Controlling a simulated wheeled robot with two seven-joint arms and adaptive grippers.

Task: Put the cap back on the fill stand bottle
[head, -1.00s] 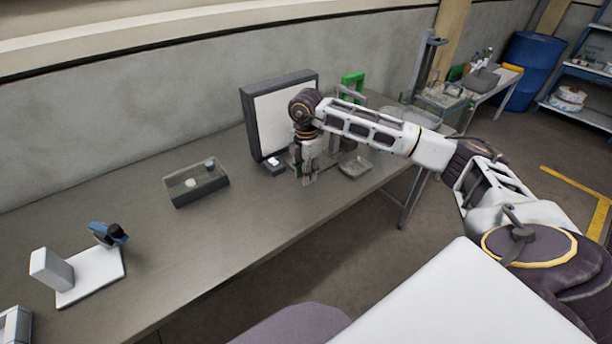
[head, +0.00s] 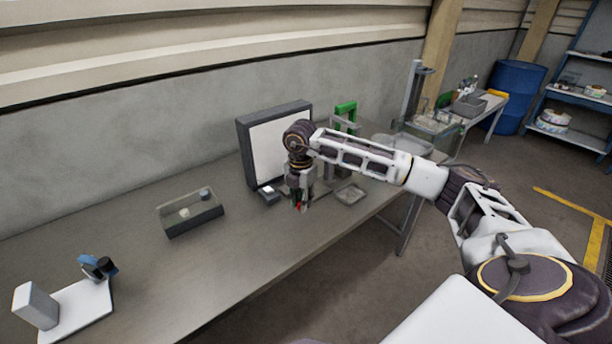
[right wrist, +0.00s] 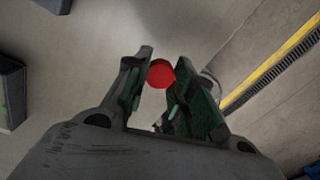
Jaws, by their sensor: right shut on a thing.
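My right gripper (head: 300,206) is above the table in front of the white panel. In the right wrist view its two green-lined fingers (right wrist: 162,85) close on a small round red cap (right wrist: 160,73) at their tips. In the head view only a speck of red shows at the fingertips. A stand with a green top (head: 346,112) is behind my right forearm, partly hidden by it. I cannot make out the bottle in either view. My left gripper is not in view.
A shallow metal tray (head: 348,193) lies to the right. An open box (head: 190,228) holds small items. The table front (head: 235,255) is clear.

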